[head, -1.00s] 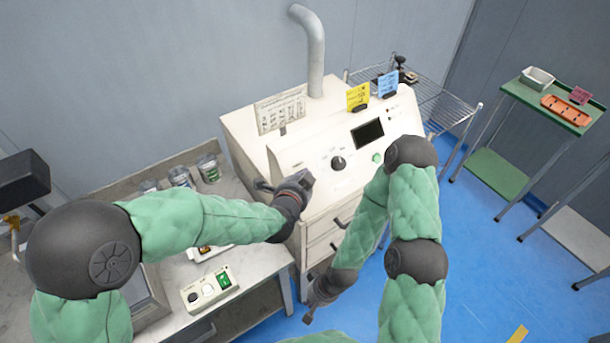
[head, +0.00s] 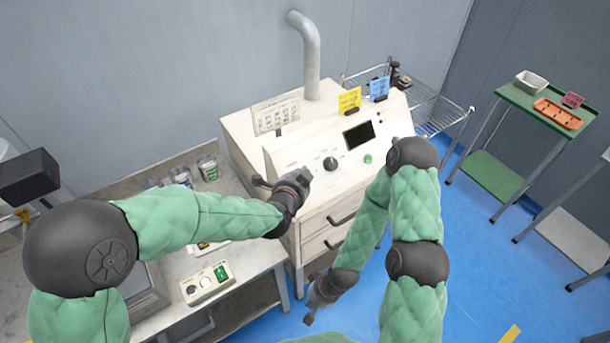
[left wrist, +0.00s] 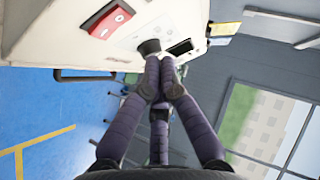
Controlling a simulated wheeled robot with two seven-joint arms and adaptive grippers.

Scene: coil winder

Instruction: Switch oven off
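The oven is a cream cabinet (head: 248,146) with a sloped front panel, a black knob (head: 330,163), a dark display (head: 359,134) and a green button (head: 367,159). The left wrist view shows a red switch (left wrist: 110,18) on the panel beside the knob (left wrist: 150,46). The switch is hidden in the head view. My left gripper (head: 304,176) is in front of the panel, left of the knob. Its fingers (left wrist: 164,62) are drawn together, with nothing seen between them; whether they touch the panel is unclear. My right gripper (head: 312,308) hangs low before the drawers, its fingers unclear.
A bench at left holds a control box (head: 207,284) with a green switch and several jars (head: 208,168). Yellow (head: 349,100) and blue (head: 379,88) cards stand on the oven top. A wire rack (head: 430,105) and green table (head: 520,98) are at right. Blue floor is clear there.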

